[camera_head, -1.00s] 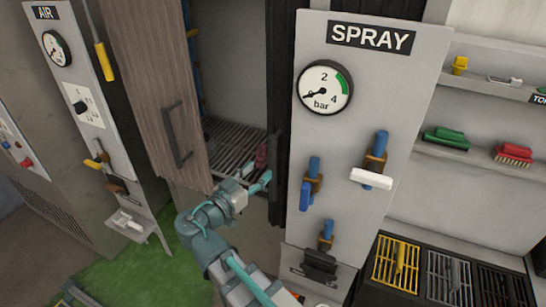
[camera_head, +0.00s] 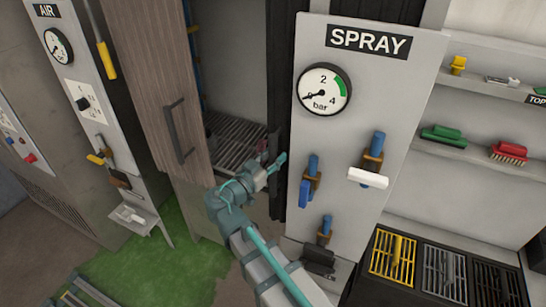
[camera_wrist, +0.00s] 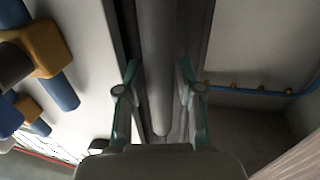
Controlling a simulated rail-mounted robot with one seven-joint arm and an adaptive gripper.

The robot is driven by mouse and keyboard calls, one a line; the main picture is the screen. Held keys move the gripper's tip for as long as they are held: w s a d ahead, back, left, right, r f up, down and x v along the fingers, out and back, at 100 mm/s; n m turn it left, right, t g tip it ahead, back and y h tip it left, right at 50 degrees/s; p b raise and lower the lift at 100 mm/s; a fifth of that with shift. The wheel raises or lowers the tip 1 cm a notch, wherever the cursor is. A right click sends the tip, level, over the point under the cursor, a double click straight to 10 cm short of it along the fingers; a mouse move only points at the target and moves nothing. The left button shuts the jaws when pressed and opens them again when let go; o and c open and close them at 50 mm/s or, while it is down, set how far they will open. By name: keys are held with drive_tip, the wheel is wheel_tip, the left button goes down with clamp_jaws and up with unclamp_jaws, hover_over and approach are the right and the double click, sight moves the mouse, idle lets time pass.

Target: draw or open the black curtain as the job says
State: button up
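The black curtain (camera_head: 280,90) hangs gathered in a narrow vertical bundle at the right side of the booth opening, beside the SPRAY panel. In the wrist view a dark grey vertical fold of it (camera_wrist: 157,75) runs between my fingers. My gripper (camera_head: 276,168) is at the lower part of the curtain. In the wrist view my gripper (camera_wrist: 158,85) is open, one finger on each side of the fold, with gaps showing. In the head view my wrist partly hides the fingers.
The SPRAY panel (camera_head: 350,110), with a gauge (camera_head: 324,90) and blue-handled valves (camera_head: 304,192), stands close right of my gripper. A wooden door (camera_head: 150,90) stands left of the opening. A slatted grate (camera_head: 232,142) lies inside the booth.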

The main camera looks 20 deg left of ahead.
clamp_jaws()
drive_tip(key=shift+w+a+f+b, duration=0.1)
drive_tip(key=shift+a+b, duration=0.3)
drive_tip(key=shift+b, duration=0.05)
drive_tip(key=w+a+b, duration=0.2)
drive_tip(key=a+b, duration=0.8)
drive_tip(key=a, duration=0.4)
drive_tip(key=w+a+b, duration=0.1)
drive_tip(key=a+b, duration=0.9)
drive_tip(key=a, duration=0.5)
drive_tip(key=shift+w+a+r, duration=0.2)
drive_tip(key=shift+w, duration=0.2)
drive_tip(key=shift+o, duration=2.3)
unclamp_jaws()
drive_tip(key=shift+a, duration=0.15)
